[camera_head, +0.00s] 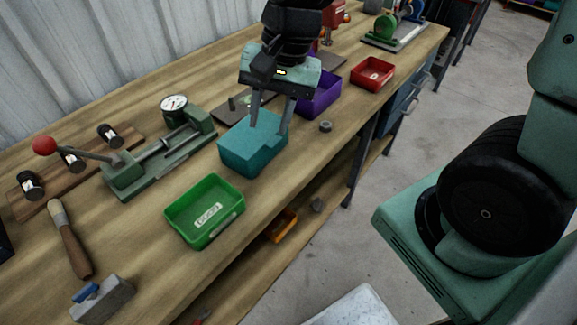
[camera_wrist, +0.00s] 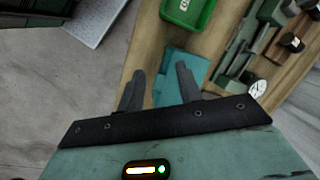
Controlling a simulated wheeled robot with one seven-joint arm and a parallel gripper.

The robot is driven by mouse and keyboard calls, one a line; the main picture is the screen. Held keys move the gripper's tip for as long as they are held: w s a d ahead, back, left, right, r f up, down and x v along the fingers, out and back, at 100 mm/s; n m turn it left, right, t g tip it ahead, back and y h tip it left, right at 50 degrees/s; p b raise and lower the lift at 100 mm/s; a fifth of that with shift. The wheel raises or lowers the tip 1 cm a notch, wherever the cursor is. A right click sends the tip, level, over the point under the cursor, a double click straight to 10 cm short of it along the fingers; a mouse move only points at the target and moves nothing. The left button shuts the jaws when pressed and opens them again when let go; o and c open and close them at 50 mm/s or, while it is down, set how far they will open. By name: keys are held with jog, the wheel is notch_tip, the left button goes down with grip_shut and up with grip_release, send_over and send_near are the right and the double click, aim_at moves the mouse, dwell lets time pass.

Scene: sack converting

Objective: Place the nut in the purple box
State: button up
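The nut (camera_head: 326,126) is a small dark grey piece lying on the workbench, near its front edge. It is to the right of the teal block and in front of the purple box. The purple box (camera_head: 320,100) stands open behind the nut, partly hidden by my gripper. My gripper (camera_head: 269,129) hangs over the teal block with its fingers spread and nothing between them. In the wrist view my gripper (camera_wrist: 160,88) also shows two separated fingers with the teal block beyond. The nut and the purple box do not show in the wrist view.
The teal block (camera_head: 252,148) stands under my gripper. A green box (camera_head: 204,212) is at the near left and a red box (camera_head: 373,75) at the far right. A green gauge fixture (camera_head: 160,165) stands behind. The workbench (camera_head: 290,185) has a free front strip.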

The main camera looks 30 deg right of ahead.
jog(key=s+a+n+h, duration=0.2)
jog(key=s+a+n, duration=0.2)
jog(key=s+n, duration=0.8)
jog(key=n, duration=0.2)
jog(key=shift+s+r+n, duration=0.25)
jog(key=shift+s+n, duration=0.15)
